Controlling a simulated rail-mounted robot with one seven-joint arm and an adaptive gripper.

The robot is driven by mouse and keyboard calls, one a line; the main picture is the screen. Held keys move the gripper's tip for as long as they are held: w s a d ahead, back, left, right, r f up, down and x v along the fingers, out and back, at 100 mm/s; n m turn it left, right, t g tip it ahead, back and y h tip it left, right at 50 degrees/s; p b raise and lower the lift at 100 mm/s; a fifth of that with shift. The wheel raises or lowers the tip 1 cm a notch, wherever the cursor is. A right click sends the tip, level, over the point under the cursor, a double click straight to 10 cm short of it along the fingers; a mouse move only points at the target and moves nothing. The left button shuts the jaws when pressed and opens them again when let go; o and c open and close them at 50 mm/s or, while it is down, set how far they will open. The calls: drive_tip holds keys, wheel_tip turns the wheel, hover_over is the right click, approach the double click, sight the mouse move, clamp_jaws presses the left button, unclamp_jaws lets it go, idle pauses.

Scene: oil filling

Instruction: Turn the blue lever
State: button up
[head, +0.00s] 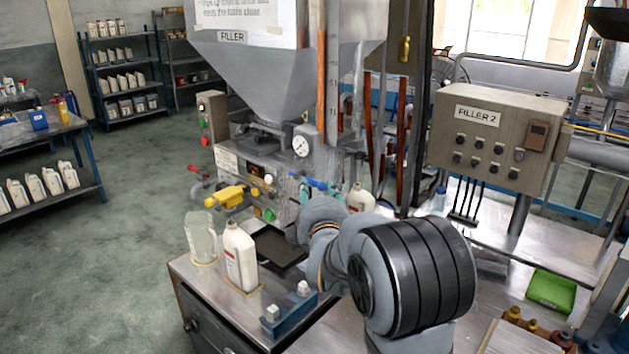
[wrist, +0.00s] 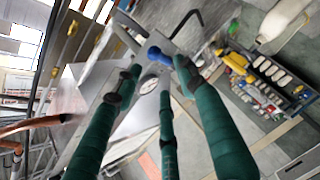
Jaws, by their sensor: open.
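The blue lever (head: 316,184) sticks out from the front of the filler machine (head: 250,180), just beyond my arm in the head view. In the wrist view a blue rounded part (wrist: 158,55), which looks like the lever's end, shows between the tips of my gripper's dark green fingers. My gripper (wrist: 160,75) is open, its fingers spread around the line of sight to the blue part. I cannot tell whether any finger touches it. In the head view my arm hides most of the gripper.
A yellow nozzle (head: 228,196) juts out left of the lever. A clear bottle (head: 200,238) and a white bottle (head: 240,256) stand on the counter below. A blue holder with white caps (head: 288,316) sits in front. The FILLER 2 box (head: 492,140) stands right.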

sight(314, 181)
drive_tip(key=w+p, duration=0.1)
drive_tip(key=w, duration=0.4)
drive_tip(key=w+a+f+p, duration=0.1)
drive_tip(key=w, duration=0.1)
drive_tip(key=shift+w+a+p, duration=0.1)
drive_tip(key=shift+w+p, duration=0.1)
drive_tip(key=shift+p, duration=0.15)
drive_tip(key=shift+c, duration=0.4)
drive_tip(key=c, duration=0.7)
drive_tip(key=shift+r, duration=0.1)
clamp_jaws()
